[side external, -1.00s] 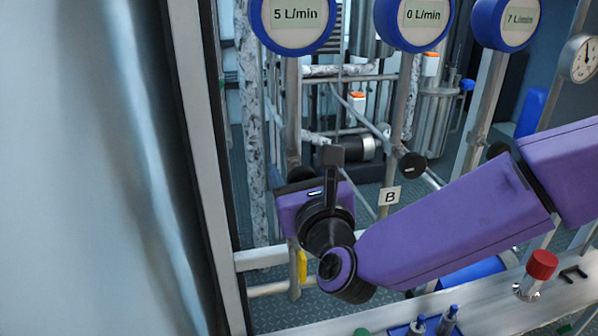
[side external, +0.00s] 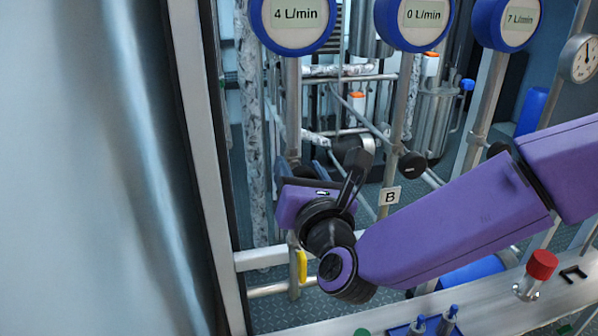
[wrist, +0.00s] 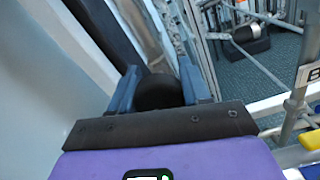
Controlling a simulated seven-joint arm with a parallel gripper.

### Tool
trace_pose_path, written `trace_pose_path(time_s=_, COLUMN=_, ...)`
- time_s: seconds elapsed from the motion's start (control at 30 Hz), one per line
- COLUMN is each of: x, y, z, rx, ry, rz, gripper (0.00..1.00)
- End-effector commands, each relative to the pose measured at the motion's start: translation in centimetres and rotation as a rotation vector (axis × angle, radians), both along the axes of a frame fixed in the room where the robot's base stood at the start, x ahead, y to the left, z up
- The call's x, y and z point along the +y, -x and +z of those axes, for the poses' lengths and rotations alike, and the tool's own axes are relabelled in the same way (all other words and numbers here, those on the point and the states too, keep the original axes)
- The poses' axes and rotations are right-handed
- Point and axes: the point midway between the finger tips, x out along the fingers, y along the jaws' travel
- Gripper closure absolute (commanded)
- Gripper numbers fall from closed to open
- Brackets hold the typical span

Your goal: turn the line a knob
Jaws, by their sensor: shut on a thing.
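The line A knob is the black round knob (wrist: 158,92) on the left pipe, below the flow meter (side external: 292,22) that reads 4 L/min. In the wrist view it sits between the two blue fingers of my gripper (wrist: 160,90), which are shut on it. In the side external view my gripper (side external: 300,167) is at the left pipe, rolled to a tilt. The wrist hides part of the knob there, and no A label shows.
A second black knob (side external: 412,164) is on the middle pipe beside the B label (side external: 390,196); its meter (side external: 422,20) reads 0 L/min. The right meter (side external: 518,20) reads 7 L/min. A metal frame post (side external: 205,150) stands close left. A red knob (side external: 542,264) is lower right.

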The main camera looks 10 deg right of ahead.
Motion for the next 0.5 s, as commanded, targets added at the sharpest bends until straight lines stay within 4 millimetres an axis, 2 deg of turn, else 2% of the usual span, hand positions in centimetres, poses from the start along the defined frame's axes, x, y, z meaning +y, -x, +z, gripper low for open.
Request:
trace_pose_path(time_s=0.17, x=0.01, y=0.08, z=-0.04, rx=0.001, ry=0.002, rz=-0.001, gripper=0.84)
trace_pose_path(time_s=0.2, x=0.01, y=0.09, z=-0.04, rx=0.001, ry=0.002, rz=-0.001, gripper=0.4)
trace_pose_path(time_s=0.23, x=0.02, y=0.09, z=-0.04, rx=0.001, ry=0.002, rz=0.0, gripper=0.31)
trace_pose_path(time_s=0.27, x=0.02, y=0.09, z=-0.04, rx=0.001, ry=0.003, rz=0.0, gripper=0.28)
trace_pose_path(time_s=0.5, x=0.02, y=0.06, z=-0.01, rx=0.001, ry=0.003, rz=0.0, gripper=0.28)
